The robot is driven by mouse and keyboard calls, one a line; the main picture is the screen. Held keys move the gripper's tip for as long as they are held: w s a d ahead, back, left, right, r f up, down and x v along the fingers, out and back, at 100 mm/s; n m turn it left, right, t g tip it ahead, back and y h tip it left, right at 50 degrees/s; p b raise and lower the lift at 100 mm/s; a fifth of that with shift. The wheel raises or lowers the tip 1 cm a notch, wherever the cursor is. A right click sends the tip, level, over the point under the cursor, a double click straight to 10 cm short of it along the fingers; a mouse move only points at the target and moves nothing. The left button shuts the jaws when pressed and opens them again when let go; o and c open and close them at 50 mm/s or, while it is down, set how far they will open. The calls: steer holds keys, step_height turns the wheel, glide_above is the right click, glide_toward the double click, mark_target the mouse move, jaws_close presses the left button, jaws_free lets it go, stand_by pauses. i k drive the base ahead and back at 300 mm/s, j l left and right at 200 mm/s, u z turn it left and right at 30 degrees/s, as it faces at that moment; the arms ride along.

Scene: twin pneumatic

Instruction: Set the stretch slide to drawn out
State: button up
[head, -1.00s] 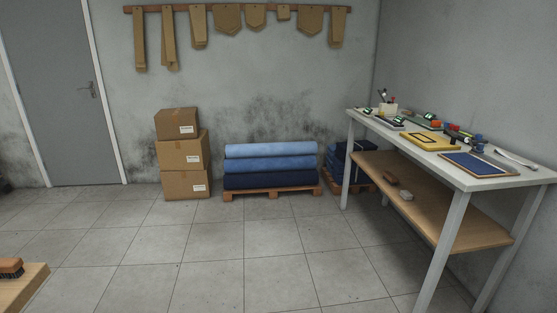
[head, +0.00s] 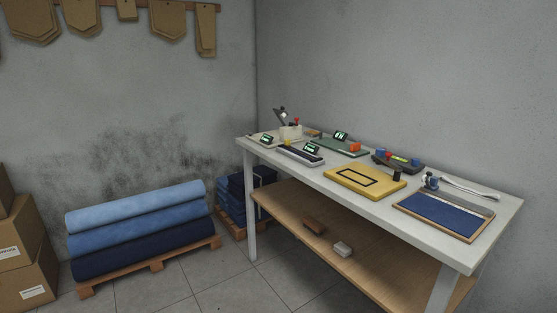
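No part is marked clearly as the stretch slide, and I cannot tell for sure which device has it. On the white-topped table (head: 315,178) lies a long grey device (head: 298,155) with a small green-lit display (head: 312,148). Behind it is a green-based device (head: 335,148) with an orange block (head: 354,147) near its right end and another lit display (head: 340,135). Either may carry a slide; its position is too small to read. My gripper is in no view.
A yellow board (head: 345,185), a dark box with coloured knobs (head: 410,167) and a blue panel in a wooden frame (head: 445,213) also lie on the table. Fabric rolls (head: 137,222) on a pallet and cartons (head: 35,270) stand left. Some floor (head: 205,297) before the table is clear.

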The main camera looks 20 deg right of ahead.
mark_target(354, 147)
steer(key=i+j+z, duration=1)
steer(key=j, duration=0.6)
steer(key=k+j+z, duration=0.15)
steer(key=j, duration=1.05)
steer(key=k+j+z, duration=0.15)
steer(key=j, duration=0.4)
